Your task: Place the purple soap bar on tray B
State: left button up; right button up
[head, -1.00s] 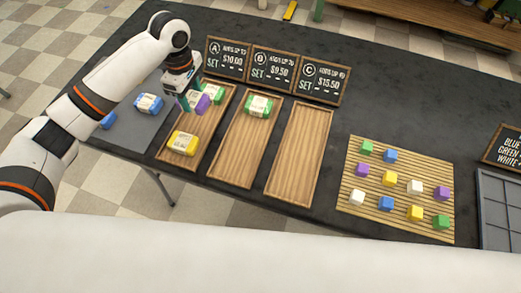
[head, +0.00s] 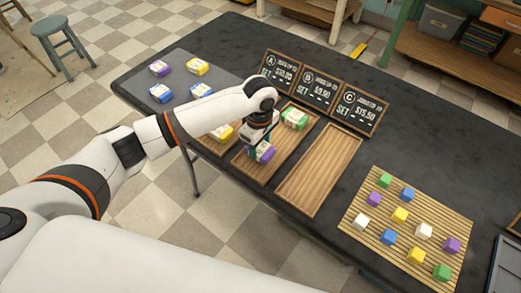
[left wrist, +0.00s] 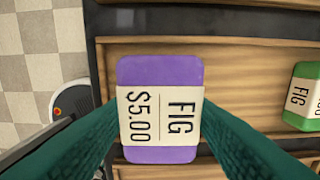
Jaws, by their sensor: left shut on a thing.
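My left gripper (head: 260,146) is shut on a purple soap bar (head: 265,154) with a cream label. In the left wrist view the purple bar (left wrist: 160,72) sits between the two teal fingers, its label reading FIG $5.00. The gripper holds it over the front part of tray B (head: 248,170), the middle wooden tray. I cannot tell whether the bar touches the tray. A green soap bar (head: 294,118) lies at the far end of tray B and also shows at the right of the left wrist view (left wrist: 304,98). My right gripper is not in view.
Tray A (head: 208,146), partly hidden by my arm, holds a yellow bar (head: 222,133). Tray C (head: 320,170) is empty. Price signs (head: 321,91) stand behind the trays. Several soaps lie on a grey mat (head: 180,78). A slatted mat (head: 372,201) with coloured cubes is at right.

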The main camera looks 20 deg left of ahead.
aim_at(260, 147)
pick_arm(q)
jog(key=shift+f, duration=1.6)
jog(key=shift+f, duration=0.1)
jog(key=o, duration=1)
jog(key=shift+o, duration=0.2)
notch_tip(260, 147, up, 12)
